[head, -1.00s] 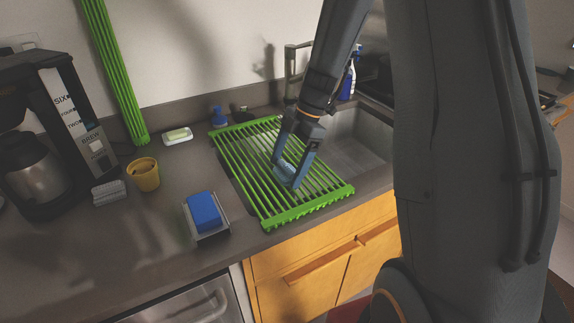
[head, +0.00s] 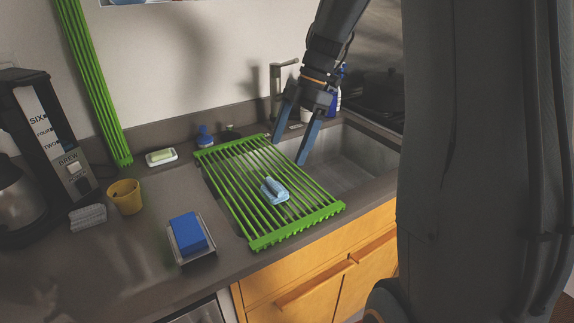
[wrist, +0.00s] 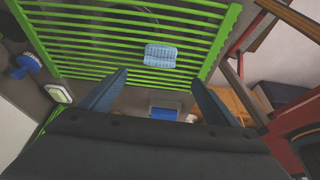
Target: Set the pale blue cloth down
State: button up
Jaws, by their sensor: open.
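The pale blue cloth (head: 274,190) lies in a small folded bundle on the green slatted rack (head: 296,231) over the sink. It also shows in the wrist view (wrist: 160,56), resting on the slats. My gripper (head: 291,143) is open and empty. It is above the rack's back right side, up and to the right of the cloth and apart from it. In the wrist view my two fingers (wrist: 149,92) are spread wide, with the cloth beyond their tips.
The open sink basin (head: 345,160) and faucet (head: 277,85) are right of and behind the rack. A blue sponge (head: 188,230) in a holder, a yellow cup (head: 125,196), a grey cloth (head: 88,217) and a soap dish (head: 161,157) stand left. A second green rack (head: 93,85) leans on the wall.

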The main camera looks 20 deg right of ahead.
jog(key=s+a+f+m+h, duration=0.1)
jog(key=s+f+m, duration=0.2)
jog(key=s+m, duration=0.2)
jog(key=s+a+f+m+t+h, duration=0.1)
jog(key=s+a+f+m, duration=0.1)
jog(key=s+m, duration=0.3)
jog(key=s+a+f+m+h, duration=0.1)
jog(key=s+f+m, duration=0.3)
jog(key=m, duration=0.4)
jog(key=shift+s+a+t+h, duration=0.2)
jog(key=shift+s+t+h, duration=0.2)
jog(key=shift+s+h, duration=0.35)
jog(key=shift+s+a+f+m, duration=0.15)
jog(key=shift+s+f+m, duration=0.1)
jog(key=shift+s+m, duration=0.65)
jog(key=shift+w, duration=0.15)
